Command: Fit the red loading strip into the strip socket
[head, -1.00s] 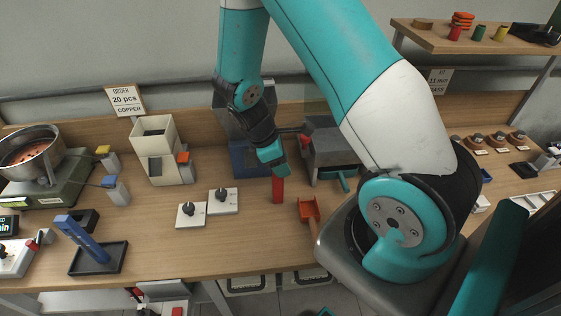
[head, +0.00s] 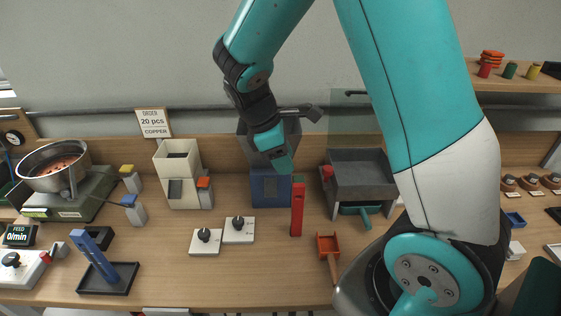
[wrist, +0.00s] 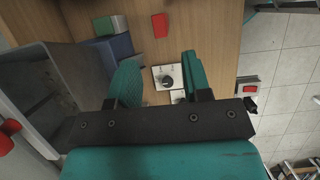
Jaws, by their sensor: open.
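The red loading strip (head: 297,212) appears to stand upright on the table, right of the blue block (head: 268,188). In the wrist view it is a short red shape (wrist: 160,26) near the top edge, beyond my fingers. My gripper (head: 284,166) is above the blue block, up and left of the strip, and apart from it. In the wrist view my gripper (wrist: 161,66) has its two teal fingers spread with nothing between them. I cannot single out the strip socket with certainty. The strip's lower end shows no visible socket around it.
Two white knob panels (head: 238,230) lie left of the strip. A red scoop (head: 328,246) lies to its right. A grey bin (head: 362,178) stands behind at right. The front middle table is clear.

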